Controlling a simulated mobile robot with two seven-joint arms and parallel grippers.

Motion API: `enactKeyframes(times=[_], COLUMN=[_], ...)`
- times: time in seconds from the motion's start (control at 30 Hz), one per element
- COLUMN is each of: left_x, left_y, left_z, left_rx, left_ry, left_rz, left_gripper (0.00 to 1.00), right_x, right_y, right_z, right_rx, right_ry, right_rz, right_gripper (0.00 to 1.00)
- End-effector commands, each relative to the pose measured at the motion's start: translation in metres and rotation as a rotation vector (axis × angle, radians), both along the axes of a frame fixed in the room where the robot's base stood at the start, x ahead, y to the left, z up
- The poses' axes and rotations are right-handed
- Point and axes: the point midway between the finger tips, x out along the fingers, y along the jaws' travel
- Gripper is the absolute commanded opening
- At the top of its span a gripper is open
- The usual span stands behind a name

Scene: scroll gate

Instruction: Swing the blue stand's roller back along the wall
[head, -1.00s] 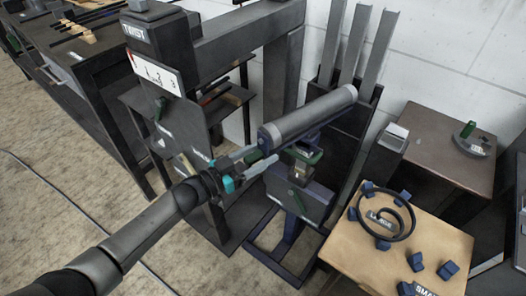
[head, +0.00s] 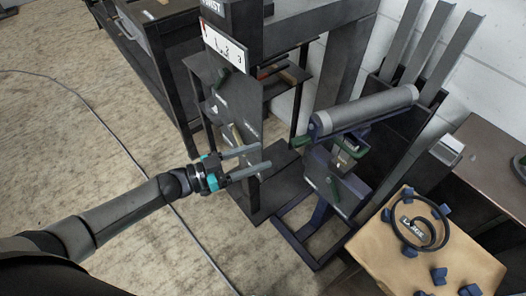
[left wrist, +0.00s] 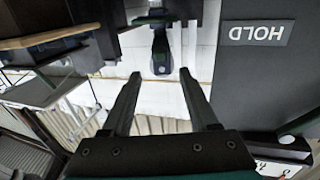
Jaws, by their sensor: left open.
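The blue stand (head: 313,222) stands on the floor right of centre in the head view. Its grey roller (head: 365,108) lies across its top, slanting up to the right toward the wall (head: 470,70). The near end has a blue cap, with a green handle (head: 302,142) beside it. My left gripper (head: 264,158) is open and empty, left of the stand and apart from the roller. Its spread fingers also show in the left wrist view (left wrist: 160,78), nothing between them. My right gripper is not in view.
A dark post frame with a numbered plate (head: 222,44) stands just behind my left gripper. Upright grey channels (head: 425,40) in a dark rack stand behind the roller. A wooden table (head: 455,262) with a black ring and blue blocks is at right. Open floor is at left.

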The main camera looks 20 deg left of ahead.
Motion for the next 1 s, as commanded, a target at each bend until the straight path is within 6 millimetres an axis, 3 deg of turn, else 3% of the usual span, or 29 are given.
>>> enactKeyframes(times=[0.17,0.37,0.7,1.0], left_x=[0.0,-0.004,-0.034,-0.061], left_y=[0.0,-0.004,-0.026,-0.039], left_z=[0.0,-0.001,-0.005,-0.004], left_rx=[0.0,0.034,0.348,0.71], left_ry=[0.0,-0.051,-0.441,-0.783], left_rz=[0.0,0.008,0.088,0.163], left_gripper=[0.6,0.38,0.0,0.0], right_x=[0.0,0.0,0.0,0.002], right_y=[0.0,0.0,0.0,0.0], right_z=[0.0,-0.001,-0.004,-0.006], right_rx=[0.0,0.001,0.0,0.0], right_ry=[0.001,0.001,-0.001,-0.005], right_rz=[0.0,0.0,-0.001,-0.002], right_gripper=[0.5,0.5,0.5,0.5])
